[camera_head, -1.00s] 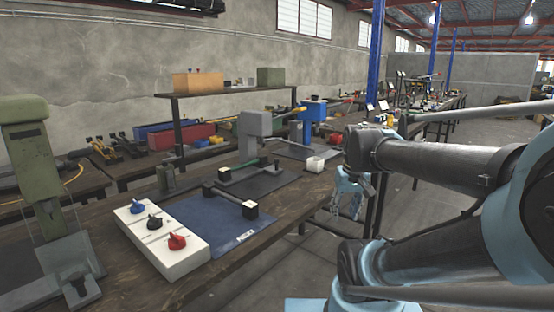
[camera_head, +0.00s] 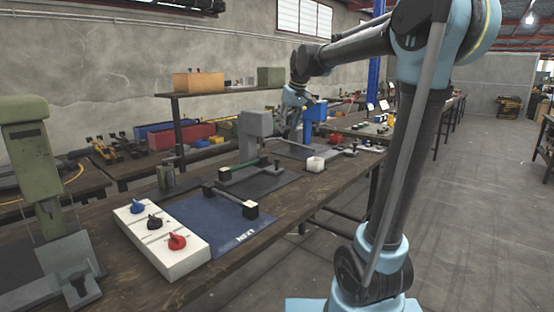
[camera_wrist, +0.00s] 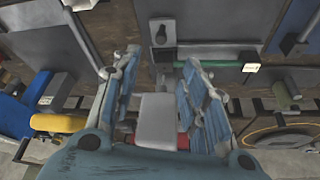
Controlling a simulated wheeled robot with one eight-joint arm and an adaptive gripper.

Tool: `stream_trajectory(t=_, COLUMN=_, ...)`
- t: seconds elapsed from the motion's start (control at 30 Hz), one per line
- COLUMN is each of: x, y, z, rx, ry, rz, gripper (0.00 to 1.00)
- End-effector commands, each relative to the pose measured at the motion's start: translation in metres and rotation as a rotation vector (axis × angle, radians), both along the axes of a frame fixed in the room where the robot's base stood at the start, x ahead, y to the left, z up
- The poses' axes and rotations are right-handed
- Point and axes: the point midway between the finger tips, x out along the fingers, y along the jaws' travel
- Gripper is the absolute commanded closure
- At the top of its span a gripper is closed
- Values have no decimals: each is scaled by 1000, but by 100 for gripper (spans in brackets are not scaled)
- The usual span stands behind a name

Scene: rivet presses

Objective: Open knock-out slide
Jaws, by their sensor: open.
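My gripper (camera_head: 294,120) hangs fingers-down over the bench, beside the grey press (camera_head: 255,126). In the wrist view its two blue fingers (camera_wrist: 160,72) are apart, with the press's grey head (camera_wrist: 156,118) showing between them; I cannot tell whether they touch it. A bar with a green section (camera_head: 246,169) and dark end blocks lies on a dark mat in front of the press. In the wrist view the bar (camera_wrist: 215,63) runs across beyond the fingertips. A similar grey bar (camera_head: 230,197) lies on the blue mat. No label shows which part is the knock-out slide.
A blue press (camera_head: 315,110) stands close right of my gripper. A white box (camera_head: 315,164) sits near the bench's front edge. A white panel with blue, black and red knobs (camera_head: 162,238) and a green press (camera_head: 30,150) are at left.

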Motion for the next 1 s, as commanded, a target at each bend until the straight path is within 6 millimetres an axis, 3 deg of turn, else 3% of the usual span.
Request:
stream_trajectory(t=0.27, x=12, y=10, z=-11, rx=2, ry=-4, rz=13, gripper=59)
stream_trajectory(t=1.0, x=52, y=36, z=-128, rx=1, ry=-4, rz=11, gripper=59)
